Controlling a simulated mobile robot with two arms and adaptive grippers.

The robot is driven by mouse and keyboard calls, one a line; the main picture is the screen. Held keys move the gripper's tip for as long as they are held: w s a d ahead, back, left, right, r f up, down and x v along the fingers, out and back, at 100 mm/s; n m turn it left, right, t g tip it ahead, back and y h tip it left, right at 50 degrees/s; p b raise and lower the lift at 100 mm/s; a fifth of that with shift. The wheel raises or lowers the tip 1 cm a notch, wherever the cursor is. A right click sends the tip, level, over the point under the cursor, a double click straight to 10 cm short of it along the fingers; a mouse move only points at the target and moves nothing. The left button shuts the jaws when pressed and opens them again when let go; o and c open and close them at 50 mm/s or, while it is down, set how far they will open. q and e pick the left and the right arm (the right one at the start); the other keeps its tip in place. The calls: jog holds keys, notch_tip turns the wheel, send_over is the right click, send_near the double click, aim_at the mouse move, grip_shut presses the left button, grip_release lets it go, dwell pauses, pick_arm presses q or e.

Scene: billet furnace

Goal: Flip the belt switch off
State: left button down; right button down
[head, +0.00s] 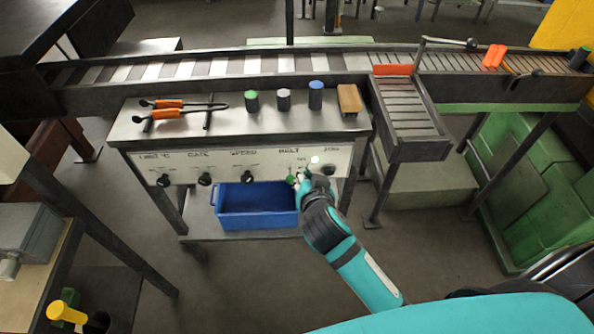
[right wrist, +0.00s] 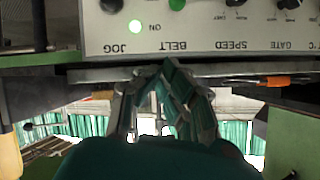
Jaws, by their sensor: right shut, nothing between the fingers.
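The control panel (head: 225,166) is the white front face of the workbench. The belt switch (head: 291,180) shows as a small green part beside my right gripper, under the BELT label; my gripper partly hides that area. In the right wrist view, which is upside down, the green switch (right wrist: 177,4) is at the top edge above the BELT label. My right gripper (head: 302,178) is shut and empty, close to the panel. Contact with the switch cannot be told. My left gripper is out of view.
Black knobs for GATE (head: 204,179), SPEED (head: 247,177) and JOG (head: 328,170) flank the switch. A blue bin (head: 258,220) sits on the shelf below. A conveyor (head: 215,66) runs behind.

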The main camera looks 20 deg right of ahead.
jog(key=p, duration=0.2)
send_over(290, 175)
jog(key=s+d, duration=0.1)
jog(key=d, duration=0.2)
notch_tip(290, 175, down, 4)
jog(key=shift+s+a+f, duration=0.15)
jog(key=shift+a+f, duration=0.1)
jog(key=shift+f, duration=0.4)
jog(key=shift+s+a+f, duration=0.2)
jog(key=shift+a+f, duration=0.05)
jog(key=shift+f, duration=0.45)
jog(key=shift+s+a+f, duration=0.15)
jog(key=shift+a+f, duration=0.1)
jog(key=shift+f, duration=0.4)
